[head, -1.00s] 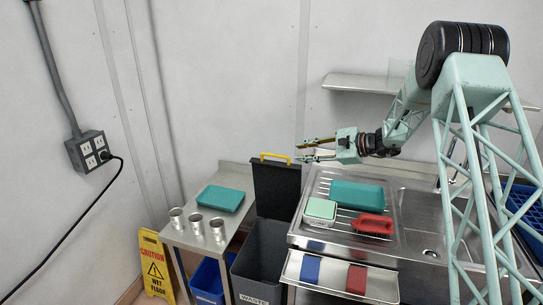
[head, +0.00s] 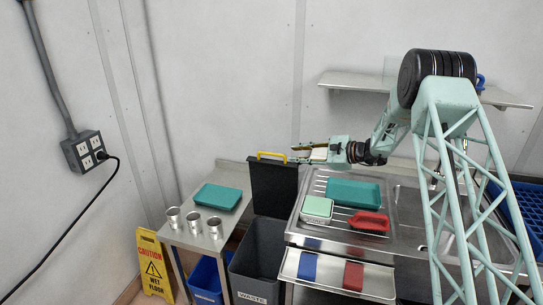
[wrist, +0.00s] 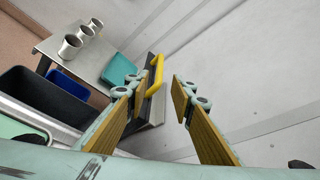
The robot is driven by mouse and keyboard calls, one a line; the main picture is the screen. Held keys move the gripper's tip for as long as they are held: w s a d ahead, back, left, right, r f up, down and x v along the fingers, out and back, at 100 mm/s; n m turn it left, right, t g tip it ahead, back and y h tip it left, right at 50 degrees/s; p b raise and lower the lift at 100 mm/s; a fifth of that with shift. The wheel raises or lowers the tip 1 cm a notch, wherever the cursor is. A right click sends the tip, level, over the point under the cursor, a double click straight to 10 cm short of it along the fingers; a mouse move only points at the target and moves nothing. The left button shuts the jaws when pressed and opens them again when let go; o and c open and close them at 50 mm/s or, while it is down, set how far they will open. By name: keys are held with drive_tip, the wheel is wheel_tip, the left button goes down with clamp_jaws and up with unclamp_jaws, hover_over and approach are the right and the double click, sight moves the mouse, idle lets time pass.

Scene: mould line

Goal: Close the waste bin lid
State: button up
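The waste bin (head: 258,262) is a dark grey box labelled WASTE, standing between the side table and the sink unit. Its black lid (head: 272,190) stands upright at the back, open, with a yellow handle (head: 272,155) on its top edge. My gripper (head: 300,154) is just right of the handle, level with it, in the head view. In the wrist view the handle (wrist: 156,72) shows beyond and between the spread fingers of my gripper (wrist: 160,92), which hold nothing. I cannot tell the exact gap to the handle.
A side table (head: 185,238) on the left bears metal cups (head: 194,222) and a teal tray (head: 219,196). The sink unit (head: 400,225) on the right bears a teal tray (head: 352,191), a lidded box (head: 317,209) and a red brush (head: 369,222). A shelf (head: 355,82) hangs above.

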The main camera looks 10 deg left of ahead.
sight(272, 154)
drive_tip(key=shift+p+x, duration=0.3)
drive_tip(key=shift+x, duration=6.55)
drive_tip(key=shift+c, duration=0.8)
clamp_jaws()
